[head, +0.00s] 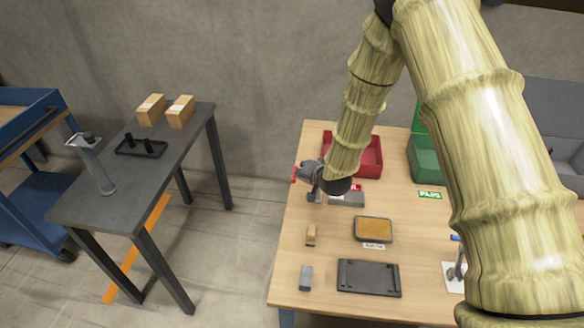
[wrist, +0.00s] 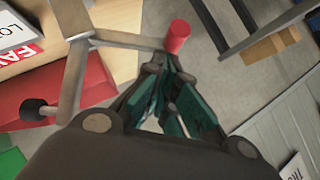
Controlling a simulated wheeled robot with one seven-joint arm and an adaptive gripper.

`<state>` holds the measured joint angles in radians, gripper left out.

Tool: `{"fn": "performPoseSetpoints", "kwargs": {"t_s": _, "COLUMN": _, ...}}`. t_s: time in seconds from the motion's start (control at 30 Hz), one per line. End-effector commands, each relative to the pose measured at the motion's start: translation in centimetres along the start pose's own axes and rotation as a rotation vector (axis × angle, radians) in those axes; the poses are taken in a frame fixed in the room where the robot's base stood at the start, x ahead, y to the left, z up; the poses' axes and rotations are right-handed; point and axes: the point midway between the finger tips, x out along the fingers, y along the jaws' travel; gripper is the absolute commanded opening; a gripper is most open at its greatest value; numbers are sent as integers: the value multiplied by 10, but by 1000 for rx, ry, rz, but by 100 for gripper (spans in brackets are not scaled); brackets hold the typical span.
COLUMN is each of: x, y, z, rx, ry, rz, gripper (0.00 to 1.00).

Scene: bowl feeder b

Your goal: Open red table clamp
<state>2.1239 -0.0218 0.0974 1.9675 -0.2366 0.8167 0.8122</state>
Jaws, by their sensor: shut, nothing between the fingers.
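The red table clamp shows in the wrist view as grey metal bars (wrist: 75,40) with a red cylindrical handle end (wrist: 177,36) and a black tip (wrist: 35,109). In the head view its red end (head: 294,174) shows at the left edge of the wooden table, just left of my gripper (head: 304,172). The rest of the clamp is mostly hidden behind my gripper there. In the wrist view my gripper (wrist: 156,62) is shut and empty. Its fingertips are close to the red end and the bar leading to it; I cannot tell whether they touch.
The wooden table (head: 285,270) holds a red bin (head: 368,172), a green bin (head: 430,172), a tray with an orange-brown surface (head: 373,229), a black plate (head: 368,278) and small blocks. A dark side table (head: 120,205) stands left, across open floor.

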Motion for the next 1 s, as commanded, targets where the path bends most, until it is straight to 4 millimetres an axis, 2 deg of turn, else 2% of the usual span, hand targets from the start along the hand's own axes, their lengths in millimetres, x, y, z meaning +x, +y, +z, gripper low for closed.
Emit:
{"fn": "performPoseSetpoints", "kwargs": {"t_s": 0.63, "x": -4, "y": 1, "z": -6, "rx": -4, "ry": 3, "rz": 8, "gripper": 0}}
{"fn": "performPoseSetpoints", "kwargs": {"t_s": 0.9, "x": -29, "y": -4, "z": -34, "rx": -5, "ry": 2, "rz": 5, "gripper": 0}}
{"fn": "performPoseSetpoints", "kwargs": {"t_s": 1.0, "x": -44, "y": 1, "z": -29, "rx": -6, "ry": 0, "rz": 5, "gripper": 0}}
